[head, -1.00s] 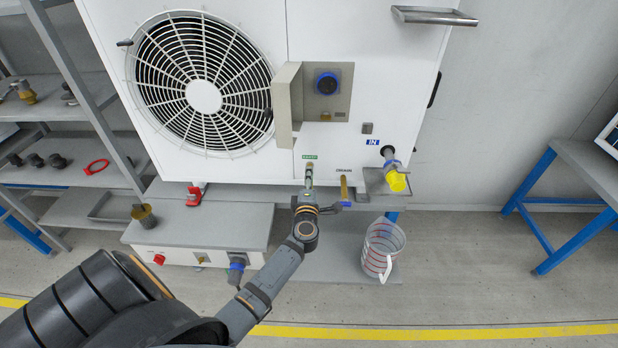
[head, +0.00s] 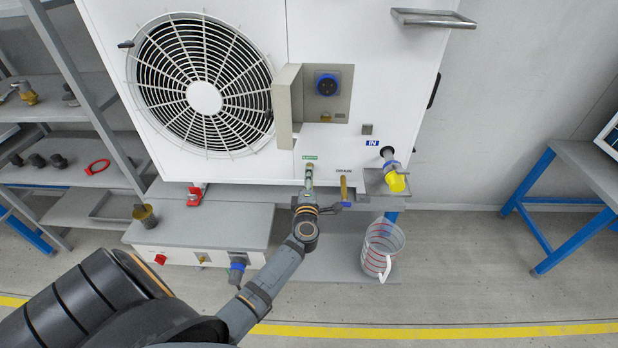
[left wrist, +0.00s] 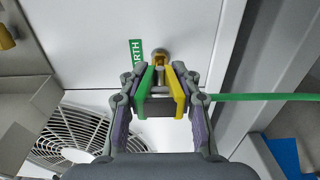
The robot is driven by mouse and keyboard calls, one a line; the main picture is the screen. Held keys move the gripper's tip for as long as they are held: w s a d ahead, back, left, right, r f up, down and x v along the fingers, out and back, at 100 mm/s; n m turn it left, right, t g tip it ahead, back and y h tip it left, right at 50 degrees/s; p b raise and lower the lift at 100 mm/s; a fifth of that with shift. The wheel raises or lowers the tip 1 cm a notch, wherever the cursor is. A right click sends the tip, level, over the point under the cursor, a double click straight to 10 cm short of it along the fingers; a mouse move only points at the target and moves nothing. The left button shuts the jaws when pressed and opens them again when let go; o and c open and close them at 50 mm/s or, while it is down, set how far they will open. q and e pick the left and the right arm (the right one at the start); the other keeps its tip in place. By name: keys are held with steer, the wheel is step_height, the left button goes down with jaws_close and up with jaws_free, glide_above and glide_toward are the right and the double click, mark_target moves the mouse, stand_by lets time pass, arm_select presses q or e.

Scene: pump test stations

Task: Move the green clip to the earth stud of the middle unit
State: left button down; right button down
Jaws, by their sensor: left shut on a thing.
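The green clip (left wrist: 144,92), with one green and one yellow jaw, is held in my left gripper (left wrist: 161,95) in the left wrist view. A green cable runs from it to the right. The clip's open tips point at the round metal earth stud (left wrist: 160,56), beside the green EARTH label (left wrist: 136,58). I cannot tell whether the tips touch the stud. In the head view my left gripper (head: 308,190) is just under the green label (head: 310,158) on the white unit (head: 350,20); the clip is mostly hidden there. My right gripper is not in view.
Right of my left gripper are a brass drain tap (head: 344,186) and a yellow-capped inlet (head: 397,182). A measuring jug (head: 382,250) stands below. A grey bench box (head: 200,222) is at the left. Shelves stand far left, a blue-legged table (head: 540,180) far right.

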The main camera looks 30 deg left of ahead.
arm_select(q)
steer(key=shift+w+a, duration=0.3)
steer(key=shift+w, duration=0.2)
stand_by(0.4)
steer(key=c, duration=0.9)
jaws_free()
steer(key=shift+o, duration=0.2)
steer(key=shift+s, duration=0.1)
steer(key=v, duration=1.2)
steer(key=shift+a, duration=0.1)
